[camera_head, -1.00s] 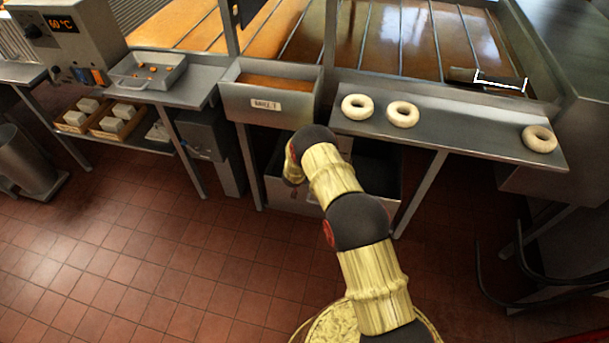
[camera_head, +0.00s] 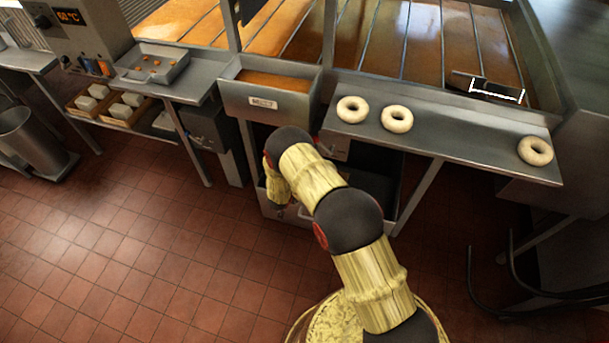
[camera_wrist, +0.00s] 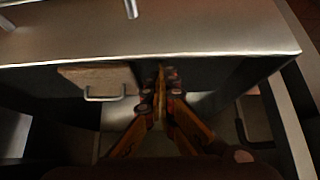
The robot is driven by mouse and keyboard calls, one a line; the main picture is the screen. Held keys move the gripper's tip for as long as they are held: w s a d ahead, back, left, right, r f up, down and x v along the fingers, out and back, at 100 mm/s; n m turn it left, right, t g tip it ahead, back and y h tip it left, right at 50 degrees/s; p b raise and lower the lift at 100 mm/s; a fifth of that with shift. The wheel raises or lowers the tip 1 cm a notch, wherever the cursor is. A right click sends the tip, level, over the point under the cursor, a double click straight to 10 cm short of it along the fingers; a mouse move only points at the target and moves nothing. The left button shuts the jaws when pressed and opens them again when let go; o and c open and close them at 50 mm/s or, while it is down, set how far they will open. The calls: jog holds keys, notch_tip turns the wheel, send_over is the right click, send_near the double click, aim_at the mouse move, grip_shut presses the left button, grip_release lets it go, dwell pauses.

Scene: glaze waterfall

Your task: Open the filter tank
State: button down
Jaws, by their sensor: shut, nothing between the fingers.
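In the head view, a steel box (camera_head: 268,103) with a small label holds orange glaze. A lower grey tank (camera_head: 283,211) stands beneath it, partly hidden by my arm. Which one is the filter tank I cannot tell. In the wrist view, a wide steel panel (camera_wrist: 200,33) crosses the top. Below it is a tan front (camera_wrist: 82,77) with a metal bar handle (camera_wrist: 104,97). My gripper (camera_wrist: 165,82) is shut and empty, pointing at the dark gap right of that front. It is apart from the handle. In the head view my gripper is hidden.
A steel shelf (camera_head: 450,140) with three doughnuts stands right of the glaze box. A side table (camera_head: 180,92) with a tray (camera_head: 152,66) is at left, with cartons below. A bin (camera_head: 30,146) stands far left. The tiled floor (camera_head: 150,240) is clear.

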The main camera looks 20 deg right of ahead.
jog(key=s+a+p, duration=0.1)
jog(key=s+a, duration=0.4)
jog(key=s, duration=0.2)
jog(key=s+a+p, duration=0.1)
jog(key=s+a, duration=0.3)
jog(key=s, duration=0.4)
jog(key=shift+a+f+p, duration=0.3)
jog(key=shift+a+p, duration=0.05)
jog(key=shift+p, duration=0.05)
notch_tip(320, 180, up, 8)
jog(key=s+a+p, duration=0.1)
jog(key=s+p, duration=0.1)
jog(key=p, duration=0.1)
jog(key=shift+a, duration=0.15)
jog(key=shift+f, duration=0.1)
